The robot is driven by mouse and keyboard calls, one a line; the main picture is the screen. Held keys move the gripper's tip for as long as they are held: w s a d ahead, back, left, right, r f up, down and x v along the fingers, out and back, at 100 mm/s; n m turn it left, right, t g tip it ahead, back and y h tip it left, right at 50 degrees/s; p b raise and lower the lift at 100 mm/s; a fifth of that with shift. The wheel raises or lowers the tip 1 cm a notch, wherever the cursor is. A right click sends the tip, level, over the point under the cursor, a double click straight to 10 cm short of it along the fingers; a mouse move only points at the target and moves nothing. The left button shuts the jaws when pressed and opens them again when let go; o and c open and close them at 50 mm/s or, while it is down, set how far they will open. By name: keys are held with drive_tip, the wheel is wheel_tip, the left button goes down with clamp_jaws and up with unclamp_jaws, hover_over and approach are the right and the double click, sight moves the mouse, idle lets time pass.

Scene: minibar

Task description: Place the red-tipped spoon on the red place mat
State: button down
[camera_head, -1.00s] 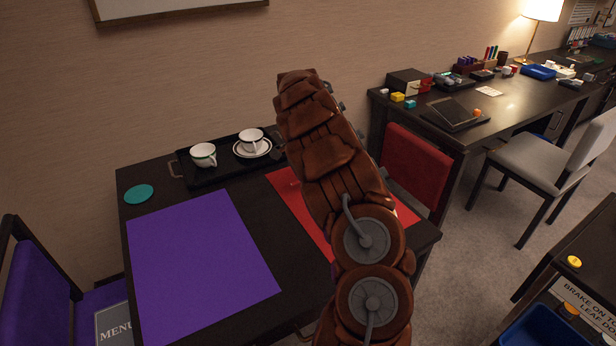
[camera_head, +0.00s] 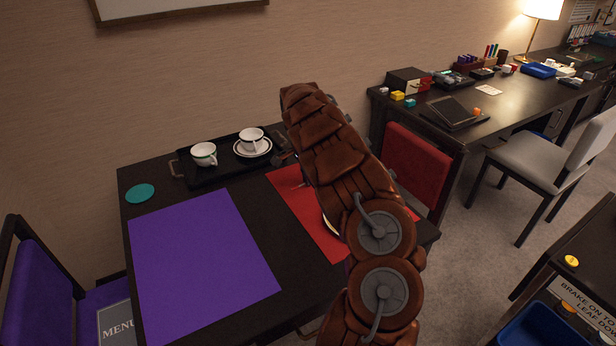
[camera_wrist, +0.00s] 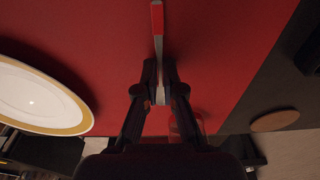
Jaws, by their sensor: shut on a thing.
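The red-tipped spoon (camera_wrist: 158,48) is in the wrist view, its red end (camera_wrist: 157,17) pointing to the top of the picture. My gripper (camera_wrist: 160,88) is shut on its grey handle. The red place mat (camera_wrist: 215,55) fills most of the background below the spoon. I cannot tell whether the spoon touches it. In the head view the red mat (camera_head: 297,198) lies on the right of the dark table, partly covered by my brown arm. The arm hides my gripper and the spoon there.
A white plate with a yellow rim (camera_wrist: 40,97) lies close left in the wrist view; its edge (camera_head: 330,224) peeks past my arm. A black tray (camera_head: 208,174) with two cups stands behind. A purple mat (camera_head: 200,262) lies left. A round brown disc (camera_wrist: 275,120) lies right.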

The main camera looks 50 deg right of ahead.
drive_tip(key=shift+f, duration=0.15)
drive_tip(key=c, duration=1.3)
unclamp_jaws()
wheel_tip(320, 180, up, 11)
drive_tip(key=a+b, duration=0.1)
drive_tip(key=s+a+r+n, duration=0.4)
drive_tip(key=a+r, duration=0.3)
drive_tip(key=a, duration=0.5)
drive_tip(key=s+a+r+n, duration=0.3)
drive_tip(key=s+a+n, duration=0.3)
drive_tip(key=a, duration=0.6)
drive_tip(key=s+a+f+n, duration=0.3)
drive_tip(key=s+a+n, duration=0.2)
drive_tip(key=s+a, duration=0.4)
drive_tip(key=s+a+f+n+g+y, duration=0.1)
drive_tip(key=s+a+f+n, duration=0.3)
drive_tip(key=s+a, duration=0.5)
drive_tip(key=s+n, duration=0.2)
drive_tip(key=s, duration=0.3)
drive_tip(key=shift+a+f, duration=0.2)
drive_tip(key=shift+a, duration=0.1)
